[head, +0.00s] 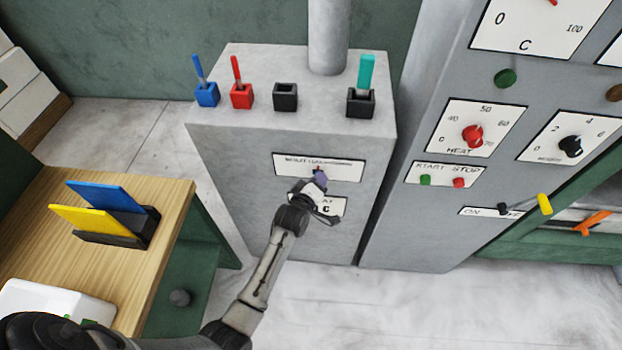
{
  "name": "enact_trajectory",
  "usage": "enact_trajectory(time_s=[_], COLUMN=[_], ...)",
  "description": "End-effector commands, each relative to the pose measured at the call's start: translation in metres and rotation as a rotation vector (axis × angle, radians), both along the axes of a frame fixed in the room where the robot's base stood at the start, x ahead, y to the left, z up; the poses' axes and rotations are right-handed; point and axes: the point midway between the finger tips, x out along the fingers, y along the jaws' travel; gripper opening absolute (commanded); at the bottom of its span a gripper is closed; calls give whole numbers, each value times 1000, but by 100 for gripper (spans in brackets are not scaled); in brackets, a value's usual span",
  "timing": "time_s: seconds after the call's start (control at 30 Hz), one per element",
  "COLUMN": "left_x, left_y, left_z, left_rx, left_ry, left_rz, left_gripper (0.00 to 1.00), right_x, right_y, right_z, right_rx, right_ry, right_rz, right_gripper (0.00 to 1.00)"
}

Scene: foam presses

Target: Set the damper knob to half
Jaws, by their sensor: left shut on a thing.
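My left gripper (317,186) reaches up from below and is shut on the knob. The gripper hides much of the knob, and I cannot tell its exact setting. My right gripper is not in view.
The grey box (228,160) carries upright coloured levers and a pipe (328,35) on top. A grey control panel (425,225) with dials and buttons stands close on the right. A wooden table (60,230) with blue and yellow boards (82,219) is at left. The floor in front is clear.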

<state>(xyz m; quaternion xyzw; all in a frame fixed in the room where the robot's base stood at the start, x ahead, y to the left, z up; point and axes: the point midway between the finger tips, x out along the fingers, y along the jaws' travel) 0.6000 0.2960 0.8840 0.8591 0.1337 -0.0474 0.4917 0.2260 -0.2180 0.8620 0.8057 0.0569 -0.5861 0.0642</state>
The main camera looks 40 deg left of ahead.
Motion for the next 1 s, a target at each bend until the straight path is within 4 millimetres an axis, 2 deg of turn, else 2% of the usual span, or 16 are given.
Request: enact_trajectory(time_s=[0.17, 0.2, 0.43, 0.77, 0.87, 1.0], left_x=[0, 0, 0, -5, -17, -42], left_y=[0, 0, 1, 0, -3, -8], left_z=[-1, -1, 0, 1, 4, 10], left_rx=[2, 2, 2, 2, 2, 0], left_ry=[2, 2, 1, 0, 1, 1], left_rz=[-1, -1, 0, 0, 0, 0], left_gripper=[0, 29, 51, 51, 51, 51], right_x=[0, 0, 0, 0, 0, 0], right_y=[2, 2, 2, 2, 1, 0], right_z=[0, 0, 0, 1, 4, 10], right_rx=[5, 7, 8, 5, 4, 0], right_ry=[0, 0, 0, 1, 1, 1], right_rz=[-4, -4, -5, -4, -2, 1], right_gripper=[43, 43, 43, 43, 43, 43])
